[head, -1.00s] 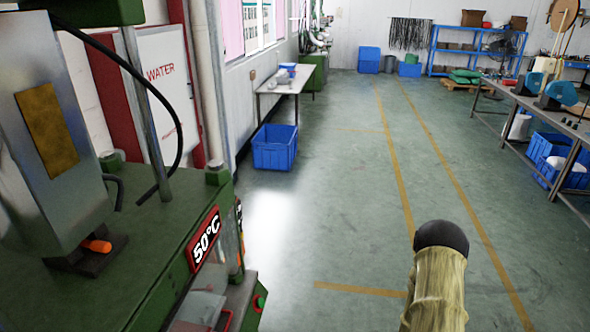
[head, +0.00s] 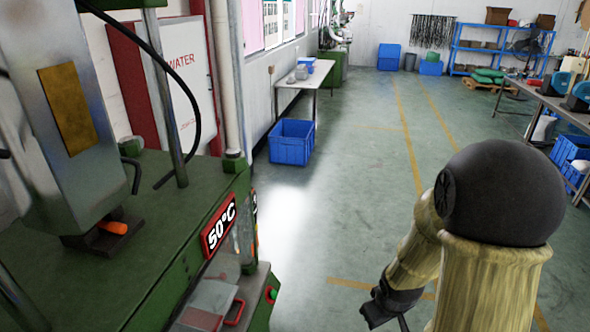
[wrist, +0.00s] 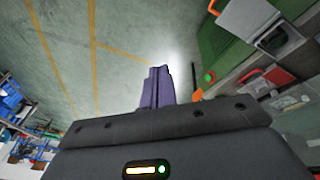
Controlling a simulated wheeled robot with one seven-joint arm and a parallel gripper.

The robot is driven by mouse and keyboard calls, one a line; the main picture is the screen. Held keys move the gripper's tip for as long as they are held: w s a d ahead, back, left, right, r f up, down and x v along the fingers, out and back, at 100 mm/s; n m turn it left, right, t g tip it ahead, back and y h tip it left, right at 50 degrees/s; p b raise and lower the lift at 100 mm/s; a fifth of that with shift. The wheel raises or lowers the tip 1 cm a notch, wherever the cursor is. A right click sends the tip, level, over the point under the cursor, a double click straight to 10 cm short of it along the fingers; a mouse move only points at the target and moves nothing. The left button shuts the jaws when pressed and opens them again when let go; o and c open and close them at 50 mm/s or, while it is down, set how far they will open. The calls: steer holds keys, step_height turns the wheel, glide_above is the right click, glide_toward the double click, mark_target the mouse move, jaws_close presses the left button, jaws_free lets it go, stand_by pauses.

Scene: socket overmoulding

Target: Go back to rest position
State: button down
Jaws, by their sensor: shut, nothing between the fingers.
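My gripper (wrist: 158,87) shows in the wrist view with its two purple fingers together and nothing between them. It hangs over the open green floor, with the machine to its right in that view. In the head view my arm is at the lower right, and a dark part of its end (head: 392,303) shows near the bottom edge; the fingertips are hard to make out there. The arm is apart from the machine.
A green machine (head: 150,200) with a 50°C sign (head: 219,226) stands at the left, an orange piece (head: 112,228) on it. A blue crate (head: 291,142) sits by a white table (head: 305,76). A workbench (head: 540,97) stands at the right. The middle floor is clear.

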steer(key=s+a+r+m, duration=0.4)
steer(key=s+r, duration=0.2)
steer(key=shift+a+r+m+g+y+b, duration=0.25)
steer(key=shift+a+m+g+y+b, duration=0.05)
steer(key=shift+a+b, duration=0.05)
steer(key=shift+s, duration=0.15)
stand_by(2.0)
